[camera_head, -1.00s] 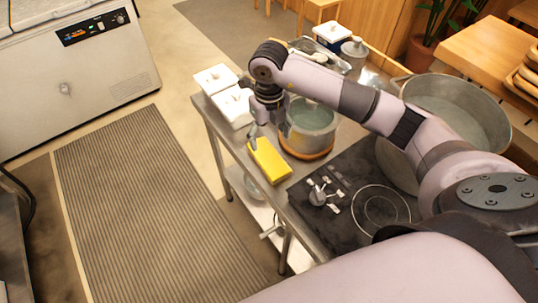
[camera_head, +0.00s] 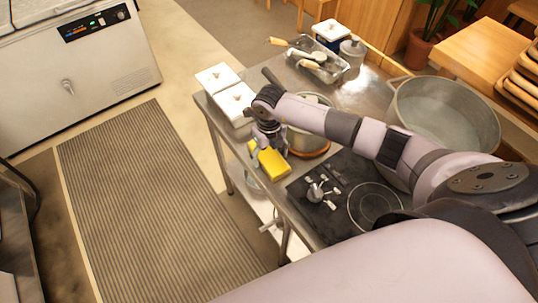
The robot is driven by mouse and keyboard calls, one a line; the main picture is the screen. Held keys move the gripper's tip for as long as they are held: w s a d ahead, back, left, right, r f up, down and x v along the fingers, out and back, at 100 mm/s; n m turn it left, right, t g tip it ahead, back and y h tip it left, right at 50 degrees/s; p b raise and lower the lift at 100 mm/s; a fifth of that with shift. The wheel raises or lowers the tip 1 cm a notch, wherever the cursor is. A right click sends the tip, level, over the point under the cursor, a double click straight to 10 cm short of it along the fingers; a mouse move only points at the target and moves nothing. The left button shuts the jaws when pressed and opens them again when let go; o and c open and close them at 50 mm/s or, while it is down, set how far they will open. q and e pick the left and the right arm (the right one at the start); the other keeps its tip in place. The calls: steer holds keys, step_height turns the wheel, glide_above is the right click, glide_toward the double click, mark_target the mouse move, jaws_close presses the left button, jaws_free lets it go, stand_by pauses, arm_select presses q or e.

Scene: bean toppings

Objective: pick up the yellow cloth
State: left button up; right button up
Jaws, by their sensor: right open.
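The yellow cloth (camera_head: 273,163) lies flat on the metal table (camera_head: 308,174), near its front left edge and beside the pot. It looks like a small folded rectangle. My right gripper (camera_head: 264,148) is low at the cloth's far end, pointing down with its fingers apart. The fingers overlap part of the cloth in this view, and I cannot tell whether they touch it. My left gripper is not in view.
A metal pot (camera_head: 308,138) on a wooden base stands close behind the cloth, partly hidden by my arm. Two white lidded containers (camera_head: 234,101) stand at the table's far left. A black stove (camera_head: 338,212) lies to the right, with a large basin (camera_head: 445,117) behind it.

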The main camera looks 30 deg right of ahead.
mark_target(269, 154)
steer(key=c, duration=1)
steer(key=shift+c, duration=0.2)
steer(key=shift+r, duration=0.1)
step_height(269, 154, up, 20)
steer(key=b, duration=0.4)
steer(key=shift+b, duration=0.35)
steer(key=o, duration=0.7)
steer(key=c, duration=0.7)
